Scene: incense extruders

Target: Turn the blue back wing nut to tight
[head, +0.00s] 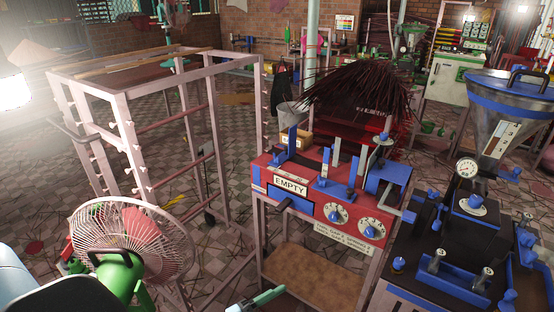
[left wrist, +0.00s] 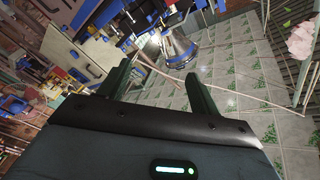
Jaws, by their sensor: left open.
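The extruder with the steel hopper (head: 510,95) stands at the right in the head view. I cannot tell which is the back wing nut or how tight any is. My left gripper (left wrist: 162,85) is open and empty in the left wrist view, its two dark green fingers apart. The hopper end (left wrist: 180,50) of a machine shows beyond the fingers. My right gripper is not recognisable in either view.
A red machine (head: 300,207) marked EMPTY stands left of the extruder, with dark incense sticks (head: 365,90) behind. A pink-white rack (head: 125,130) and a fan (head: 165,232) stand at the left. A pressure gauge (head: 467,168) rises from the extruder. Tiled floor (head: 235,155) is open behind.

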